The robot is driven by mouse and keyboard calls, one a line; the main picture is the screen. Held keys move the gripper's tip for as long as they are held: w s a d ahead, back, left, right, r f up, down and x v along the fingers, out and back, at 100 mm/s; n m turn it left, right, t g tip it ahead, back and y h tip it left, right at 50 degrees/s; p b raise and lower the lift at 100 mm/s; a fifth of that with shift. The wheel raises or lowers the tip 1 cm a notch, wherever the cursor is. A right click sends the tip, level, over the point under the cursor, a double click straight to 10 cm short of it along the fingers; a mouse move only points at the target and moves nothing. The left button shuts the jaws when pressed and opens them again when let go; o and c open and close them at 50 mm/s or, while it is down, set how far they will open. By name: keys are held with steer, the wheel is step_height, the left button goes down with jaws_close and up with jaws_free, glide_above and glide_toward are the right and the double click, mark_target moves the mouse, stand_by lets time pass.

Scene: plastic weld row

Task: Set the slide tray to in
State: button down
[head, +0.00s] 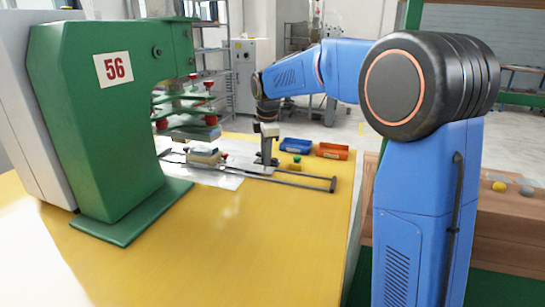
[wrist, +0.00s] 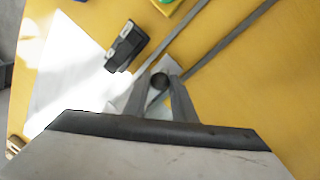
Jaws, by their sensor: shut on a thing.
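The slide tray (head: 228,181) is a flat pale plate on thin dark rails that run out from the green welding machine (head: 95,130) marked 56. It sits out to the right of the machine's head, toward the rails' middle. My gripper (head: 266,163) points down over the tray's right end. In the wrist view my gripper (wrist: 160,88) is shut on a small dark round knob (wrist: 160,80) standing on the pale plate. The knob is mostly hidden by the fingers in the head view.
A pale block with dark parts (head: 204,157) lies on the tray side near the machine. A small yellow piece with a green top (head: 295,163), a blue bin (head: 296,145) and an orange bin (head: 331,151) stand behind the rails (head: 310,184). The yellow tabletop (head: 235,235) in front is clear.

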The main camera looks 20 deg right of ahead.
glide_above(240, 166)
steer(key=shift+w+r, duration=0.1)
steer(key=shift+w, duration=0.1)
steer(key=c, duration=1.5)
jaws_free()
steer(key=shift+a, duration=0.1)
steer(key=s+r, duration=0.1)
steer(key=r, duration=0.4)
steer(key=s+r, duration=0.1)
steer(key=r, duration=0.5)
steer(key=s+r, duration=0.1)
steer(key=r, duration=0.5)
steer(key=shift+s, duration=0.15)
